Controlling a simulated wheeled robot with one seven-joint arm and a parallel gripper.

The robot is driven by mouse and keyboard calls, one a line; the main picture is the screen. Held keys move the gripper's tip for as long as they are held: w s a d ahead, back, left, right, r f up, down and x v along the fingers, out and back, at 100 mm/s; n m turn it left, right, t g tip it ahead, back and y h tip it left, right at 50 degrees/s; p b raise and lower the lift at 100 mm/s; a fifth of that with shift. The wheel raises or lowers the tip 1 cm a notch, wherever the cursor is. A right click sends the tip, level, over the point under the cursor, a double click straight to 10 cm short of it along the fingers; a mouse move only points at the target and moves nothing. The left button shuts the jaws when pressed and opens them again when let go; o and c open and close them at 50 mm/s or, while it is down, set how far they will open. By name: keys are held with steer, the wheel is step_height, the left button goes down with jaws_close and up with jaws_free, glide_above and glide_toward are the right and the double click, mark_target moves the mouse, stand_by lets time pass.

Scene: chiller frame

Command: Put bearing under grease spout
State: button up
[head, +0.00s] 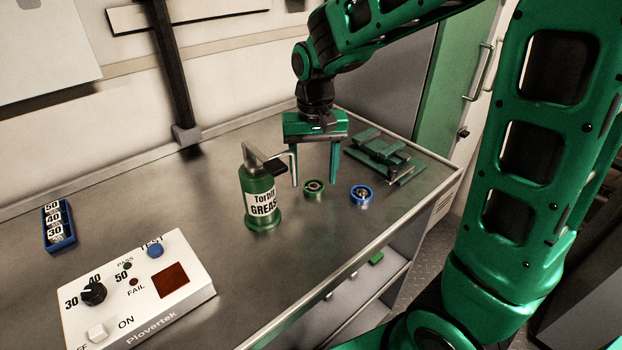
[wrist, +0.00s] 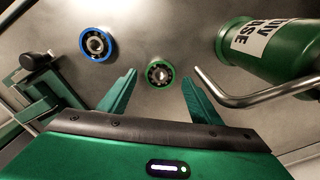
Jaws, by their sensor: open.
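Two bearings lie flat on the steel bench. The green-rimmed bearing (head: 314,188) is close to the grease bottle, and the blue-rimmed bearing (head: 361,196) is to its right. In the wrist view the green-rimmed bearing (wrist: 159,73) shows just beyond and between my fingertips, and the blue-rimmed bearing (wrist: 96,44) is to its left. The green grease bottle (head: 261,205) stands upright. Its bent metal spout (head: 293,164) reaches right, and in the wrist view the spout (wrist: 240,100) passes close by my right finger. My gripper (head: 315,182) is open and empty, pointing down above the bench.
A green vise-like fixture (head: 384,154) stands right of my gripper. A white test box (head: 138,295) with a knob and buttons is at the front left, with a blue tray (head: 58,227) of numbered blocks behind it. The bench's front edge (head: 340,262) is bare.

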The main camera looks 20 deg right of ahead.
mark_target(314, 186)
step_height(314, 186, up, 10)
steer(key=s+d+f+m, duration=0.1)
steer(key=s+d+f, duration=0.3)
steer(key=s+d, duration=0.4)
steer(key=s+d+f+m, duration=0.2)
steer(key=s+d+f, duration=0.2)
steer(key=s+d, duration=0.5)
steer(key=s, duration=0.6)
steer(key=shift+s, duration=0.35)
